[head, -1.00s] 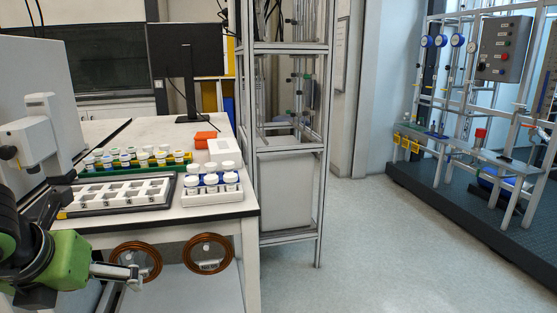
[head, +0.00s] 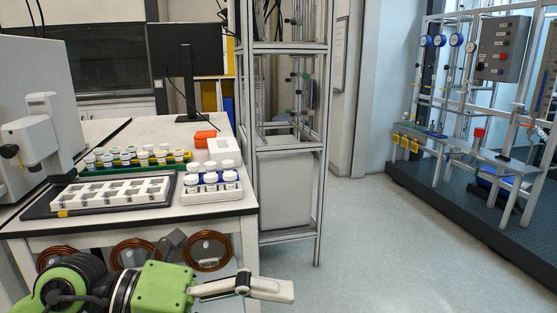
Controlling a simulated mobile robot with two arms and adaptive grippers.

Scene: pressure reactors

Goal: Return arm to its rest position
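My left arm comes in at the bottom left, with its green wrist low in front of the bench (head: 215,218). My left gripper (head: 278,290) points to the right, just past the bench's right front leg in the picture. I see it from the side, one finger mostly covering the other, so its opening is unclear. No object shows in it. My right gripper is not in view.
On the bench stand a white slotted tray (head: 120,191), a rack of white-capped vials (head: 212,196), a green vial rack (head: 120,168) and a monitor (head: 186,50). Copper coils (head: 208,251) hang below. A metal frame (head: 322,150) stands right; the floor (head: 400,250) beyond is clear.

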